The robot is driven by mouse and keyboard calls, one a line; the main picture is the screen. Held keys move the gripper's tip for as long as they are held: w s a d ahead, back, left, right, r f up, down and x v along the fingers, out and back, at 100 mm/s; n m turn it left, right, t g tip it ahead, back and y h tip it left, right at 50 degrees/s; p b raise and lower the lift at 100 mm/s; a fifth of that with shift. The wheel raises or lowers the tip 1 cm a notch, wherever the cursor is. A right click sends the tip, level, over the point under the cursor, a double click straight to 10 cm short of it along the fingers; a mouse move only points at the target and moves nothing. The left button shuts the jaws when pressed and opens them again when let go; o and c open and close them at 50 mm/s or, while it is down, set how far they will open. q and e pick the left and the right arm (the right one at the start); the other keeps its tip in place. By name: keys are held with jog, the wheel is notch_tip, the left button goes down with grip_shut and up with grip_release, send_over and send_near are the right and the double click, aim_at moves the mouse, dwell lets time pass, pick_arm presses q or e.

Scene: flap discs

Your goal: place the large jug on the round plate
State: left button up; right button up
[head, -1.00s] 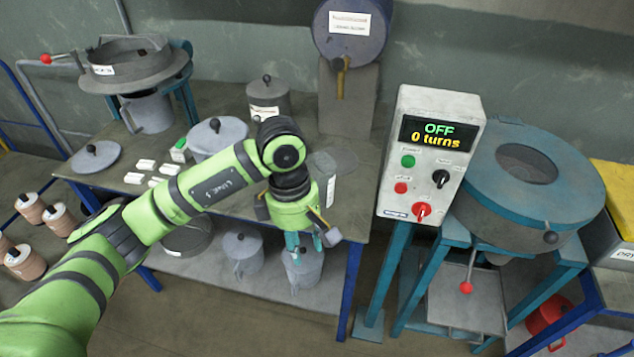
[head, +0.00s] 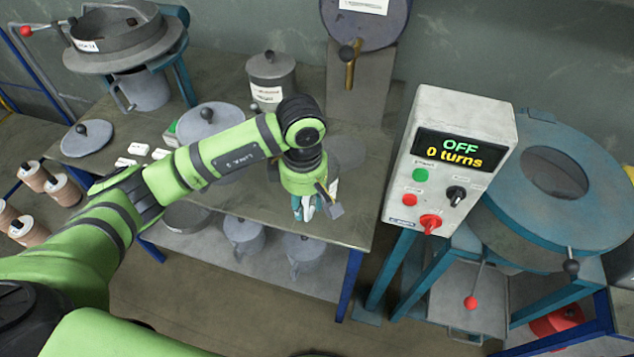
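A grey jug (head: 145,88) with a handle stands on the table under the left hopper. Two more grey jugs, one left (head: 243,238) and one right (head: 304,250), stand on the lower shelf. I cannot tell for certain which is the large one. A flat round grey plate (head: 348,150) lies on the table below the drum's tap, partly hidden by my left arm. My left gripper (head: 305,210) points down over the table's front edge, in front of the plate. Its fingers are small and partly overlapped, so their opening is unclear. My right gripper is not in view.
A lidded pot (head: 210,118) and a labelled canister (head: 270,80) stand on the table (head: 270,205). A loose lid (head: 87,137) lies at the left. The control box (head: 450,165), reading OFF and 0 turns, and a blue machine (head: 540,185) stand to the right.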

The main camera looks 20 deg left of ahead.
pick_arm(q)
notch_tip(320, 180, down, 2)
jog(key=shift+w+f, duration=0.1)
jog(key=shift+f, duration=0.1)
jog(key=shift+w+f, duration=0.1)
jog(key=shift+f, duration=0.25)
grip_shut()
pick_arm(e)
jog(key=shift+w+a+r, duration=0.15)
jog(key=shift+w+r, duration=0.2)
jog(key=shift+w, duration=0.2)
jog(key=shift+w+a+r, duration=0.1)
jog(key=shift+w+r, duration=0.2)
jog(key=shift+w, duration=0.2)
